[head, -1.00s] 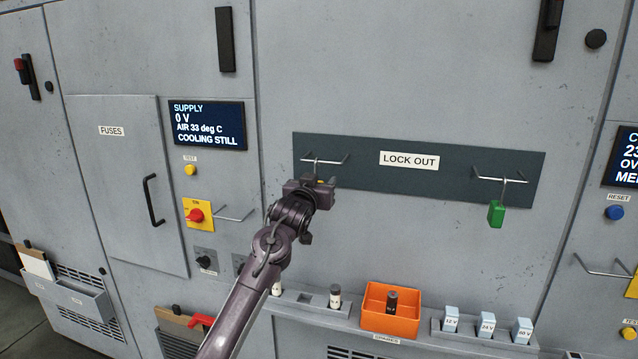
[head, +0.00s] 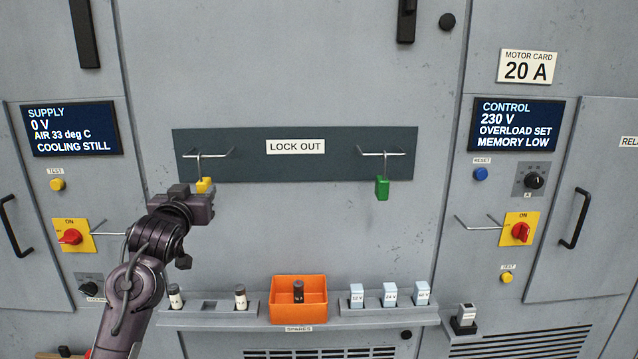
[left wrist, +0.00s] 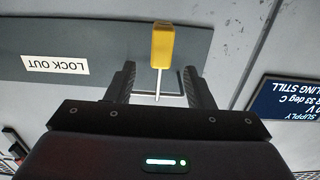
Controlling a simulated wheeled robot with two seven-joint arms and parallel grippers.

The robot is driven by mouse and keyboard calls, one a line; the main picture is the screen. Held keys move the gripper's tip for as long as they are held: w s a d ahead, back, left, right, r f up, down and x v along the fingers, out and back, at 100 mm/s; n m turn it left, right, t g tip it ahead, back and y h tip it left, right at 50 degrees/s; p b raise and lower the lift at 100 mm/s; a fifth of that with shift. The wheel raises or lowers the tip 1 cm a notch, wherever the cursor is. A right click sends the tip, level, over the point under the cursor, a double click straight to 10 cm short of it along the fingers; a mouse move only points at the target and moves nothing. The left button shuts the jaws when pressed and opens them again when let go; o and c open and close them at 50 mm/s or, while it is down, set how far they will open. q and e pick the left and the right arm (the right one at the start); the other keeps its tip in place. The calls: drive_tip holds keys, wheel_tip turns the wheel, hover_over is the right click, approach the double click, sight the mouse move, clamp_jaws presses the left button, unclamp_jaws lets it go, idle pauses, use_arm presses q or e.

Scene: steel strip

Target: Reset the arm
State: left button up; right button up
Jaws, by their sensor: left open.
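My left gripper (head: 200,196) is in front of the cabinet, just below the left end of the dark lock out board (head: 330,168). It is open, and nothing shows held between its fingers (left wrist: 159,82). A yellow padlock (head: 205,186) hangs from the board's left wire hook, partly hidden behind the gripper in the head view. In the left wrist view the yellow padlock (left wrist: 162,45) appears beyond the fingertips, roughly in line with the gap between them. My right gripper is not in view.
A green padlock (head: 382,188) hangs on the right hook. Below, a ledge carries fuses, an orange spares bin (head: 299,312) and white relay-like blocks (head: 390,294). Red switches (head: 70,237) with wire brackets stick out at both sides. The supply screen (head: 72,130) reads 0 V.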

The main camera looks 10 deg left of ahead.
use_arm(q)
drive_tip(key=s+d+f+m+g+h, duration=0.1)
drive_tip(key=s+d+f+g, duration=0.3)
drive_tip(key=f, duration=0.7)
drive_tip(key=s+d+f+m+g+h, duration=0.1)
drive_tip(key=s+d+f+g, duration=0.1)
drive_tip(key=s+d+f, duration=0.65)
drive_tip(key=s+d+f+m+g+h, duration=0.1)
drive_tip(key=s+d+f+g, duration=0.15)
drive_tip(key=s+f, duration=0.4)
drive_tip(key=s+d+f+m+g, duration=0.1)
drive_tip(key=s+f+g, duration=0.2)
drive_tip(key=s, duration=0.6)
drive_tip(key=s+d+f+g+h, duration=0.1)
drive_tip(key=s+d+f+g, duration=0.1)
drive_tip(key=s+f, duration=0.45)
drive_tip(key=s+f+g+b, duration=0.1)
drive_tip(key=s+f+b, duration=0.1)
drive_tip(key=f, duration=1.5)
drive_tip(key=s+f+g+b, duration=0.1)
drive_tip(key=s+f+b, duration=0.15)
drive_tip(key=f, duration=1.45)
drive_tip(key=s+a+f+b, duration=0.1)
drive_tip(key=s+a+f, duration=0.2)
drive_tip(key=s+f, duration=1.5)
drive_tip(key=shift+s+a+f+m+g+b, duration=0.15)
drive_tip(key=shift+s+f+m+g+b, duration=0.3)
drive_tip(key=shift+f, duration=0.2)
